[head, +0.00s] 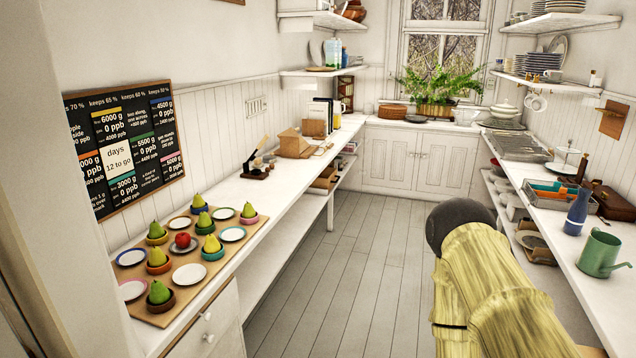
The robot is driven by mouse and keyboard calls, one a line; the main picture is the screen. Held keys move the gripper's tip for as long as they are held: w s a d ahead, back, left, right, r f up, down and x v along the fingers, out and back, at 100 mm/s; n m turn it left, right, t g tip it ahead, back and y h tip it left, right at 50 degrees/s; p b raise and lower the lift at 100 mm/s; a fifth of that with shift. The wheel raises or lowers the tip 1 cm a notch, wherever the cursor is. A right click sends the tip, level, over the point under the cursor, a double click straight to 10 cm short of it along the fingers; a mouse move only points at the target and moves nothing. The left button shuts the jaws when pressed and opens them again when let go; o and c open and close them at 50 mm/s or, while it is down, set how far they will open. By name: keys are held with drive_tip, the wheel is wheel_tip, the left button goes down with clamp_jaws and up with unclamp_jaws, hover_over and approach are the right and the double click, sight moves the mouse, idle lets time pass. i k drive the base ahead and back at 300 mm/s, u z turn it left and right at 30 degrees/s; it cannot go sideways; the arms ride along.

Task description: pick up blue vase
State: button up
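The blue vase (577,214) stands upright on the right-hand counter. What seems to be my own arm, yellowish with a dark rounded end, rises at the lower right, left of that counter and apart from the vase. My gripper does not show.
The green watering can (603,253) and the brown case (613,204) stand close to the vase. A tray (556,195) lies behind it. A board (150,308) with fruit and plates is on the left counter. The wooden floor (345,270) between is clear.

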sight(578, 212)
drive_tip(key=k, duration=0.5)
drive_tip(key=u, duration=1.15)
drive_tip(key=i, duration=0.65)
drive_tip(key=z, duration=2.75)
